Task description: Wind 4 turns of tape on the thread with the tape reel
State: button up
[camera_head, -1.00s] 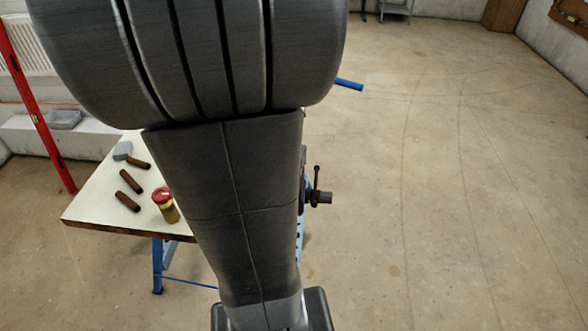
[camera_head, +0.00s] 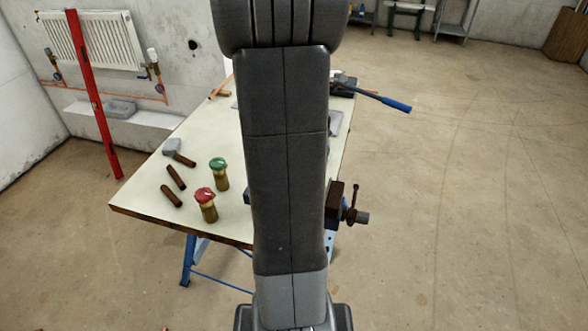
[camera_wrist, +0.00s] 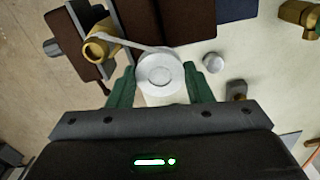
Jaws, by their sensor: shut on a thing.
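In the wrist view, the white tape reel (camera_wrist: 160,77) sits between the green fingers of my gripper (camera_wrist: 160,88), which is shut on it. A strip of white tape (camera_wrist: 132,42) runs from the reel to a brass fitting (camera_wrist: 97,49) up and to the left. The tape meets the fitting around its upper side; the number of turns on the thread cannot be told. In the head view, the vise (camera_head: 341,200) shows at the bench's right edge; my arm hides the reel, fitting and gripper.
A red level (camera_head: 95,95) leans near the radiator (camera_head: 92,40). Floor at right is clear.

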jog(key=s+d, duration=0.1)
jog(key=d, duration=0.2)
jog(key=s+d, duration=0.2)
jog(key=d, duration=0.2)
jog(key=s+d, duration=0.2)
jog(key=d, duration=0.1)
jog(key=shift+s+d, duration=0.25)
jog(key=shift+d, duration=0.15)
jog(key=s, duration=0.1)
jog(key=s+a, duration=0.1)
jog(key=s, duration=0.1)
jog(key=s+a, duration=0.1)
jog(key=s, duration=0.1)
jog(key=w+a, duration=0.1)
jog(key=a, duration=1)
jog(key=w, duration=0.5)
jog(key=shift+w+a+p, duration=0.2)
jog(key=shift+w+p, duration=0.1)
jog(key=w+d+p, duration=0.1)
jog(key=w+d, duration=0.3)
jog(key=w, duration=0.1)
jog(key=shift+d, duration=0.15)
jog(key=s+d, duration=0.8)
jog(key=d, duration=0.1)
jog(key=shift+s+b, duration=0.1)
jog(key=shift+b, duration=0.25)
notch_tip(320, 180, up, 8)
jog(key=p, duration=0.5)
jog(key=shift+r+p, duration=0.25)
jog(key=shift+p, duration=0.1)
